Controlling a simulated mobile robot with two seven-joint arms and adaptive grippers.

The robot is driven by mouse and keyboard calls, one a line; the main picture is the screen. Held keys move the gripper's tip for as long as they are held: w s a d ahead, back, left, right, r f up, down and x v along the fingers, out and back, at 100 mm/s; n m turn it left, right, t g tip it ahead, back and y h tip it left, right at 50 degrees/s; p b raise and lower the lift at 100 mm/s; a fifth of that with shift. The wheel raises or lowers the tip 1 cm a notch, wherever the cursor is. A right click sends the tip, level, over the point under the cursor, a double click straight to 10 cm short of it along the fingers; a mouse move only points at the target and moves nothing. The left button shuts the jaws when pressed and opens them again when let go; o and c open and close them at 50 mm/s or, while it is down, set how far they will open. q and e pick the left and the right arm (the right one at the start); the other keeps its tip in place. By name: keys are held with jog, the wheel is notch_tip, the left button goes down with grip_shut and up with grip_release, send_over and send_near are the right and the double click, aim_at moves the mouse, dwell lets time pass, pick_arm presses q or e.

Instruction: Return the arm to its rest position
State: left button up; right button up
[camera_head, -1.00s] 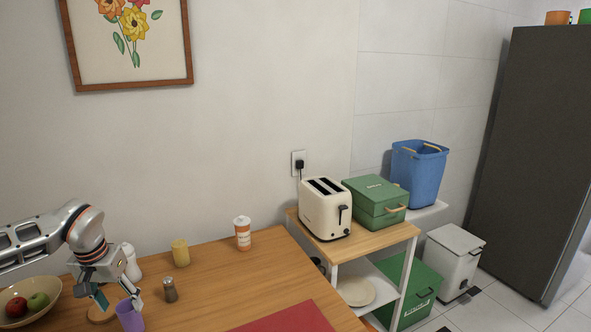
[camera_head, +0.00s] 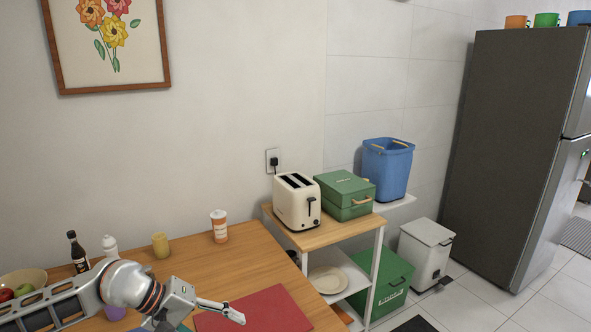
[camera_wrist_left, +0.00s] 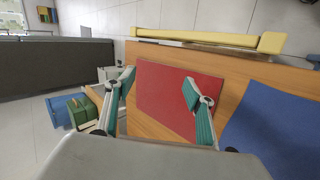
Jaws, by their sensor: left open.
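My left arm reaches in from the lower left of the head view. A purple cup (camera_head: 115,313) stands on the table, partly hidden behind my left arm. My right gripper is in neither view.
The wooden table (camera_head: 240,262) holds a yellow cup (camera_head: 160,245), an orange-and-white cup (camera_head: 219,226), a dark bottle (camera_head: 77,252) and a fruit bowl (camera_head: 30,280). A shelf with a toaster (camera_head: 297,201) and green box (camera_head: 345,195) stands to the right. The left wrist view shows a blue mat (camera_wrist_left: 270,130).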

pick_arm(q)
jog(key=s+d+r+n+h, duration=0.3)
jog(key=d+r+n+h, duration=0.15)
jog(key=d, duration=0.65)
notch_tip(320, 180, up, 13)
jog(key=d+n+t+h, duration=0.2)
jog(key=n+t+h, duration=0.2)
jog(key=n+t, duration=0.95)
jog(key=w+a+f+n+t+y, duration=0.1)
jog(key=a+f+n+y, duration=0.1)
jog(key=a+n+y, duration=0.85)
jog(key=w+a+f+n+t+y, duration=0.1)
jog(key=a+f+n+t+y, duration=0.25)
jog(key=n, duration=1.15)
jog(key=s+a+f+n+g+y, duration=0.4)
jog(key=a+f+n+g+y, duration=0.1)
jog(key=a+f+n, duration=0.3)
jog(key=s+a+f+n+g+y, duration=0.1)
jog(key=s+a+f+n+g, duration=0.35)
jog(key=s+f, duration=0.35)
jog(key=s+a+f+n+g+y, duration=0.1)
jog(key=s+a+f+n+g, duration=0.35)
jog(key=s, duration=0.45)
jog(key=w+d+f+n+t+h, duration=0.1)
jog(key=d+f+n+t+h, duration=0.2)
jog(key=d+f+h, duration=0.4)
jog(key=d+f+t, duration=0.1)
jog(key=d+f, duration=0.6)
jog(key=d, duration=0.1)
jog(key=shift+w, duration=0.25)
